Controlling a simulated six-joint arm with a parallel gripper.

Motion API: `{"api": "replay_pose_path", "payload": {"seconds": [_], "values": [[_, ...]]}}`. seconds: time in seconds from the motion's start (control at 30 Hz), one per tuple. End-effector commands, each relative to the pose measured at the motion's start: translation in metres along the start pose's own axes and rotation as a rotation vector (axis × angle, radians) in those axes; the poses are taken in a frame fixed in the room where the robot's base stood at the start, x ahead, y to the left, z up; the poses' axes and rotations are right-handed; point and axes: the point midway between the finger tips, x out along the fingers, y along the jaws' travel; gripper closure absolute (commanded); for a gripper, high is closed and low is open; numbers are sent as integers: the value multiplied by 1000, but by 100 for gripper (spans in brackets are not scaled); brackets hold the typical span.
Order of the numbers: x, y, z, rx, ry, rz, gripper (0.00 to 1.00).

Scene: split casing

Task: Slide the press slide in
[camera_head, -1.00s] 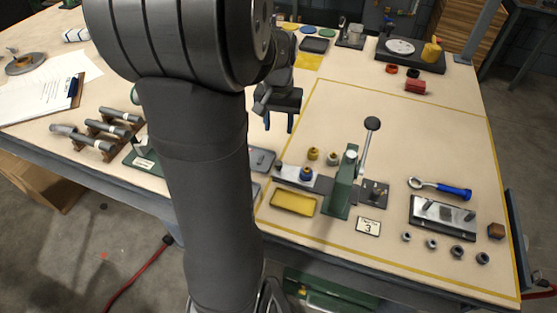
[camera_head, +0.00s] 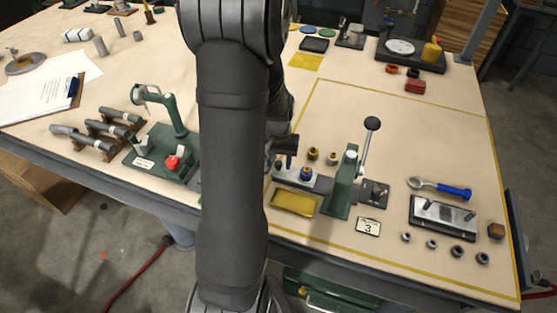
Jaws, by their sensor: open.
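The green arbor press (camera_head: 344,190) stands upright on the table with its black-knobbed lever (camera_head: 369,140) raised. The press slide (camera_head: 286,175), a pale metal plate, sits on the dark rail at the left of the press frame, outside it. A blue and brass part (camera_head: 306,174) stands on the slide. My gripper (camera_head: 281,163) is open and points down, just above and behind the slide's left end. My arm hides part of the gripper, and I cannot tell whether it touches the slide.
A yellow tray (camera_head: 294,203) lies in front of the slide. Two brass-coloured fittings (camera_head: 313,154) (camera_head: 332,158) stand close behind it. A green clamp stand (camera_head: 165,150) is at left.

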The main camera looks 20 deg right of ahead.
Motion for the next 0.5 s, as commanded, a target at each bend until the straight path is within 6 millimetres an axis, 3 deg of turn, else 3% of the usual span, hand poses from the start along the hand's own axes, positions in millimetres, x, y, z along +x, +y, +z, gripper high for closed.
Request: {"api": "replay_pose_path", "payload": {"seconds": [0.17,0.4,0.5], "values": [[0,0,0,0,0,0,57],[0,0,0,0,0,0,100],[0,0,0,0,0,0,100]]}}
